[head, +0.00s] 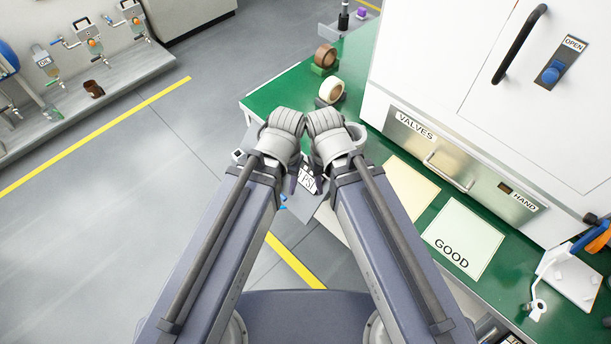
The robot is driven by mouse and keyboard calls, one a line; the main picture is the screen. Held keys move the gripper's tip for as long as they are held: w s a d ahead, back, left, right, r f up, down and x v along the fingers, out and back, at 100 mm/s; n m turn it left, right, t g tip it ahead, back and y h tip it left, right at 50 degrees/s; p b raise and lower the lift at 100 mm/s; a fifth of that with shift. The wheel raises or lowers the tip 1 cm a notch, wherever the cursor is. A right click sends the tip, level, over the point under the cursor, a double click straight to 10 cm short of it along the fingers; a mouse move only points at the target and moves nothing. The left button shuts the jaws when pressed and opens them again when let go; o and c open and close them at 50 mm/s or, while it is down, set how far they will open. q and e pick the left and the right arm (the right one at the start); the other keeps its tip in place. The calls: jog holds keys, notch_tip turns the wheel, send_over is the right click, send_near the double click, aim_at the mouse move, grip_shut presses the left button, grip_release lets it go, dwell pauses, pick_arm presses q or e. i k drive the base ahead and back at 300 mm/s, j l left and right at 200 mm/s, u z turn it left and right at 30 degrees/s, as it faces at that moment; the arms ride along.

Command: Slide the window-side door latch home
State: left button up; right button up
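A blue latch knob (551,75) sits on a dark grey plate on the white cabinet front at the upper right. A label reading OPEN (574,43) is at the plate's upper end. A black bar handle (519,45) stands to the left of the latch on the same white front. Whether this is the window-side latch I cannot tell, as no window shows. Both my arms reach up to the middle of the picture, well left of and below the latch.
A green bench top (494,282) runs below the cabinet, with a GOOD sheet (464,233) and a white fixture (570,272) on it. A VALVES drawer (411,143) with a handle is low on the cabinet. Two tape rolls stand at the bench's far end. Open floor lies left.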

aim_at(550, 75)
jog(key=i, duration=0.35)
jog(key=z, duration=1.9)
